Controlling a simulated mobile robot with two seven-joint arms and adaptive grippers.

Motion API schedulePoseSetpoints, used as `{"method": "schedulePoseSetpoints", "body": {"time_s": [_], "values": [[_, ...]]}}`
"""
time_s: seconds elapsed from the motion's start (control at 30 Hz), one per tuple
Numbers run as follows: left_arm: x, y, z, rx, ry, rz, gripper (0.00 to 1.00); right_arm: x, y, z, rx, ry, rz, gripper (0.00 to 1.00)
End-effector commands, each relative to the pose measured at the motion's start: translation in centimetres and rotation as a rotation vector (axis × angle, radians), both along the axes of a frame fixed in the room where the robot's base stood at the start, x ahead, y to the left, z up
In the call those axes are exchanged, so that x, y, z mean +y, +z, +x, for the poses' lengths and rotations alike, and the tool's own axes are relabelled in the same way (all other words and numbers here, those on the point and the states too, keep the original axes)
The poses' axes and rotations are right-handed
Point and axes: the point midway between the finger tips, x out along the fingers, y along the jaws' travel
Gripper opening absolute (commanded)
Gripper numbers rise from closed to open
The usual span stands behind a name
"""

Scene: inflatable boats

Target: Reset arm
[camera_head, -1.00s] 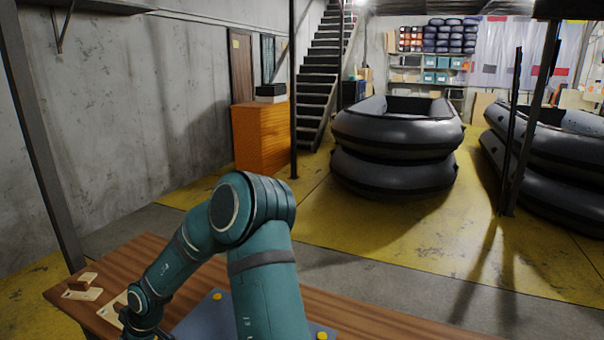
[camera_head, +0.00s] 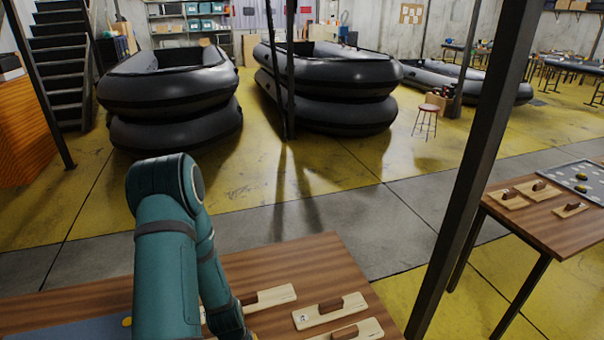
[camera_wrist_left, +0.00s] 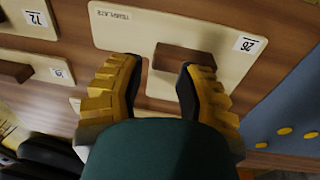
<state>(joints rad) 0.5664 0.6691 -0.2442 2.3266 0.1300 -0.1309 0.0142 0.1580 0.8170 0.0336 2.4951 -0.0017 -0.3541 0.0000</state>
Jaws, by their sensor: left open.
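My left arm (camera_head: 168,245) rises at the lower left of the head view, and its forearm slopes down to the table. My left gripper (camera_wrist_left: 160,68) is open in the left wrist view, its yellow-backed fingers apart. It hangs over a pale wooden template marked 26 (camera_wrist_left: 120,28). The template's brown block (camera_wrist_left: 184,58) shows just beyond the fingertips; I cannot tell whether they touch. In the head view the fingers are hidden at the bottom edge. My right gripper is not in view.
The wooden table (camera_head: 312,258) holds several templates (camera_head: 338,312) and a blue-grey mat (camera_head: 70,328). A dark post (camera_head: 470,170) stands right of it. Another table (camera_head: 545,215) is beyond. Black inflatable boats (camera_head: 330,100) fill the background; the floor between is clear.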

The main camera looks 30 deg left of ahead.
Motion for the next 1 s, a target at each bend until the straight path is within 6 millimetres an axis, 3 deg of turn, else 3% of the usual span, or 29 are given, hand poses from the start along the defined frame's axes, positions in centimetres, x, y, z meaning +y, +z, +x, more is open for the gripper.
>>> {"method": "schedulePoseSetpoints", "body": {"time_s": [0.03,0.2,0.37,0.5,0.6,1.0], "values": [[-3.6,0.1,1.7,-0.025,-0.097,-0.025,0.34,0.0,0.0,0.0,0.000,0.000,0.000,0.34],[-13.9,0.9,4.7,-0.109,-0.371,-0.091,0.34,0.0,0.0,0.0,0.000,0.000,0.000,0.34],[-22.0,2.1,5.1,-0.176,-0.583,-0.150,0.34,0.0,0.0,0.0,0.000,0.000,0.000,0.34],[-28.2,3.3,4.1,-0.228,-0.748,-0.204,0.34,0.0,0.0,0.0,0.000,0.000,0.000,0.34],[-27.7,0.3,4.2,-0.223,-0.734,-0.197,0.34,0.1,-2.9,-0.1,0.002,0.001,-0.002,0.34],[-27.9,-8.3,3.9,-0.208,-0.733,-0.192,0.34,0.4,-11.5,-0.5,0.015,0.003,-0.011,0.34]]}}
